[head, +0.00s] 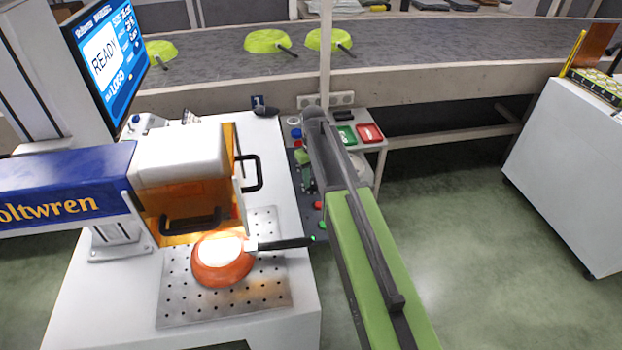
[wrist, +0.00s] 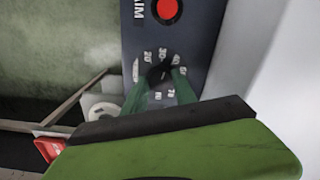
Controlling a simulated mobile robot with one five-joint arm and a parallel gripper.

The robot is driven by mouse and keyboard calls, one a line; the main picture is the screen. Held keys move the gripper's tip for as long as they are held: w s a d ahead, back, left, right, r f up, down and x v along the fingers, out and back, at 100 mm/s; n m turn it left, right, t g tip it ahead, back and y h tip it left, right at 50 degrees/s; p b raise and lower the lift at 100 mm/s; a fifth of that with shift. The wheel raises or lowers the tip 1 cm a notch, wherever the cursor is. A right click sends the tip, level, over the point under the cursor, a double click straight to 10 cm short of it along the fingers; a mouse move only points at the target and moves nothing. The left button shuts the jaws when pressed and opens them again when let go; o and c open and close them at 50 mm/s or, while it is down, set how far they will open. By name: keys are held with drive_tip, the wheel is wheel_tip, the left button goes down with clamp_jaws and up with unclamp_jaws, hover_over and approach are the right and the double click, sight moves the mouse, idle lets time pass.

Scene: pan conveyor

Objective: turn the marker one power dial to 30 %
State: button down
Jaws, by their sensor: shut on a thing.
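The power dial (wrist: 157,73) is a dark round knob on the grey control panel (wrist: 195,30) in the wrist view. White numbers ring it, with 30 at the top and 70 at the lower right. Some numbers are blurred or covered. My gripper (wrist: 159,82) is shut on the dial, its green fingers on either side of the knob. I cannot read where the pointer stands. In the head view my arm covers the dial, and the panel (head: 311,238) shows at the right edge of the white machine table.
A red button (wrist: 166,10) sits above the dial. The marker machine (head: 180,170) stands left, with an orange pan (head: 222,273) on its perforated plate. The screen (head: 105,55) reads READY. A small side table with red and green trays (head: 370,133) is beyond my arm.

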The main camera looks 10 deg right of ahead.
sight(313, 181)
drive_tip(key=shift+w+n, duration=0.15)
drive_tip(key=shift+n, duration=1.05)
drive_tip(key=c, duration=1)
unclamp_jaws()
drive_tip(key=shift+r, duration=0.1)
wheel_tip(313, 181, up, 17)
drive_tip(key=p, duration=1.7)
